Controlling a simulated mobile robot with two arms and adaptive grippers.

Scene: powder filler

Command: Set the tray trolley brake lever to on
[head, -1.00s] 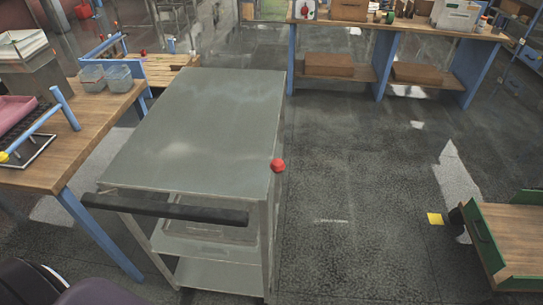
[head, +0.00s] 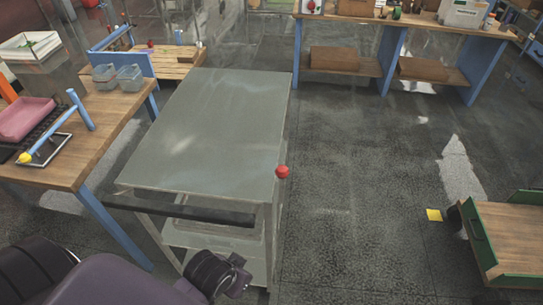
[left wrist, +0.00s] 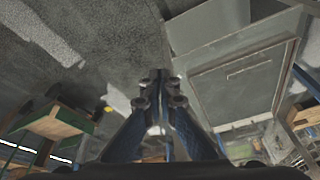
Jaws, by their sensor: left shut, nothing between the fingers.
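The grey metal tray trolley (head: 205,130) stands in the middle of the head view, with a black push handle (head: 180,208) across its near end. A red ball knob (head: 282,172), apparently the brake lever's end, sticks out at its near right corner; the rest of the lever is hard to make out. My left arm reaches in from the lower left, its wrist below the handle; its fingers do not show there. In the left wrist view my left gripper (left wrist: 160,84) is shut and empty, with the trolley (left wrist: 240,85) to its right. The knob cannot be made out there.
A wooden workbench (head: 105,115) with a pink tray (head: 25,118) and clear bins stands left of the trolley. A green-sided wooden cart (head: 515,235) is at the right. A shelf bench (head: 430,30) stands behind.

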